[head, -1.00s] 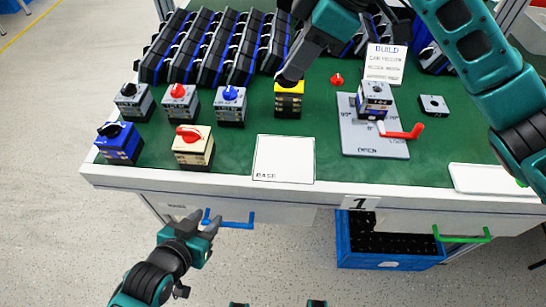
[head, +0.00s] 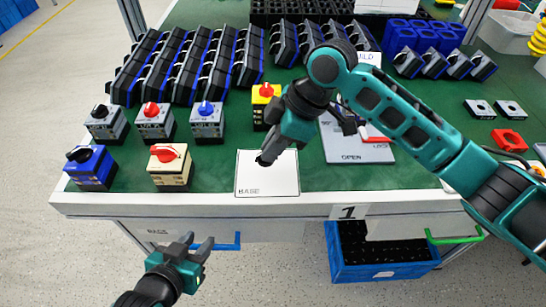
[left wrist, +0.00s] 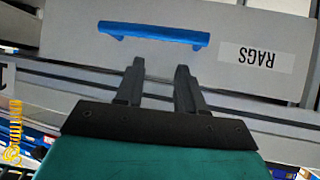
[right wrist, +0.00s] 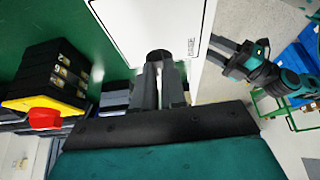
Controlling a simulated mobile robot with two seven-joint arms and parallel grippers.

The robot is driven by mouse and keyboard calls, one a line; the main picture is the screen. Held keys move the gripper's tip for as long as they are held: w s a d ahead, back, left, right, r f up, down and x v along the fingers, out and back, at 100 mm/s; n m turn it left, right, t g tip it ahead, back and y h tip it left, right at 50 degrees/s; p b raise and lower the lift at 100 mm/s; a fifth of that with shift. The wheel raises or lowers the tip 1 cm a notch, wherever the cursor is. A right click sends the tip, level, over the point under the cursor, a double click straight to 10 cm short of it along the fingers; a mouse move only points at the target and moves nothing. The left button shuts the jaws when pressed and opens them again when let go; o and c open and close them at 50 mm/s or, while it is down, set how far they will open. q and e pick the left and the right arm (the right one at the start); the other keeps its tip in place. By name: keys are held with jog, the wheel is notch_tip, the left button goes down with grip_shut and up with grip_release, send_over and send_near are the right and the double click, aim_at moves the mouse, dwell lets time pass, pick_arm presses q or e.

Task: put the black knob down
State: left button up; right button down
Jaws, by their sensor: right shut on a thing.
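My right gripper (head: 268,154) is over the back-right part of the white BASE sheet (head: 255,181), pointing down and left. Its fingers are shut on a small black knob (right wrist: 160,55), seen as a dark round shape at the fingertips in the right wrist view; the fingers hide much of it. I cannot tell whether the knob touches the sheet. My left gripper (head: 198,246) is open and empty in front of the table; its parted fingers also show in the left wrist view (left wrist: 158,75).
A yellow-topped switch (head: 263,110) with a red knob (head: 266,91) stands behind the sheet. Several other switches, including a cream one (head: 171,180), stand to the left. A grey OPEN plate (head: 345,145) lies to the right, partly behind my right arm. The sheet's left part is clear.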

notch_tip(320, 180, down, 3)
jog(key=shift+f+b, duration=0.25)
jog(key=shift+b, duration=0.05)
jog(key=shift+f, duration=0.1)
jog(key=c, duration=1.2)
grip_release()
